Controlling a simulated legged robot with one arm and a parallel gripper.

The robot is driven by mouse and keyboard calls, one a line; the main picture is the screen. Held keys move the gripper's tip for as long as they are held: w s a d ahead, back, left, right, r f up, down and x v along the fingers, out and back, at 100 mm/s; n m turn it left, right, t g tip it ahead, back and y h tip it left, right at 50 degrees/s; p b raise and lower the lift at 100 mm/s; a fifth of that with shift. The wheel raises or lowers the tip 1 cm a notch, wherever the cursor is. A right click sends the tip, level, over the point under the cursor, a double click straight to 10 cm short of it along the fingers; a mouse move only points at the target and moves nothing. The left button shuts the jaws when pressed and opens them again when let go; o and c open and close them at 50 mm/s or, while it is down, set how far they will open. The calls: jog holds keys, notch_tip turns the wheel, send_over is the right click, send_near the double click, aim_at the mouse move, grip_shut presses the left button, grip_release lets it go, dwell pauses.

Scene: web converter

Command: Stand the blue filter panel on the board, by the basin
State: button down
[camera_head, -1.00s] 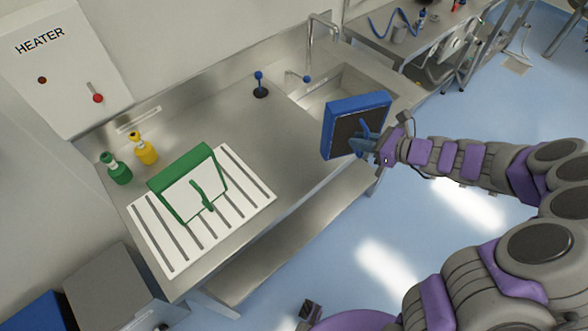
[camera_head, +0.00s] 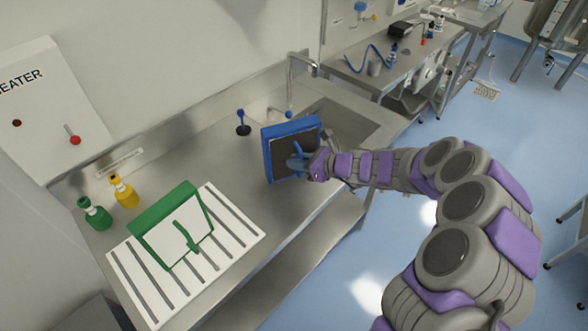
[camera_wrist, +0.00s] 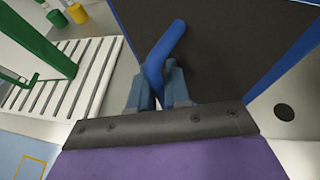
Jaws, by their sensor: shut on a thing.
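The blue filter panel (camera_head: 268,153), a blue frame with a dark face, is upright in my gripper (camera_head: 300,162), in front of the basin (camera_head: 345,122). In the wrist view my gripper (camera_wrist: 160,90) is shut on the blue handle (camera_wrist: 163,55) of the panel, whose dark face (camera_wrist: 225,45) fills the upper middle. The white slotted board (camera_head: 237,228) lies on the steel counter, left of the panel and apart from it. Whether the panel's lower edge touches the counter is hard to tell.
A green-framed panel (camera_head: 150,247) stands on the board's left part. Green (camera_head: 95,215) and yellow (camera_head: 124,193) bottles stand behind it. The board's right part is clear.

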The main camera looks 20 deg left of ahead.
jog(key=f, duration=0.1)
jog(key=a+f+b, duration=0.1)
jog(key=f, duration=0.1)
jog(key=shift+w+a+f, duration=0.15)
jog(key=shift+w+f, duration=0.05)
jog(key=c, duration=1.1)
grip_release()
jog(key=shift+f, duration=0.1)
jog(key=p+v, duration=0.2)
jog(key=v, duration=1)
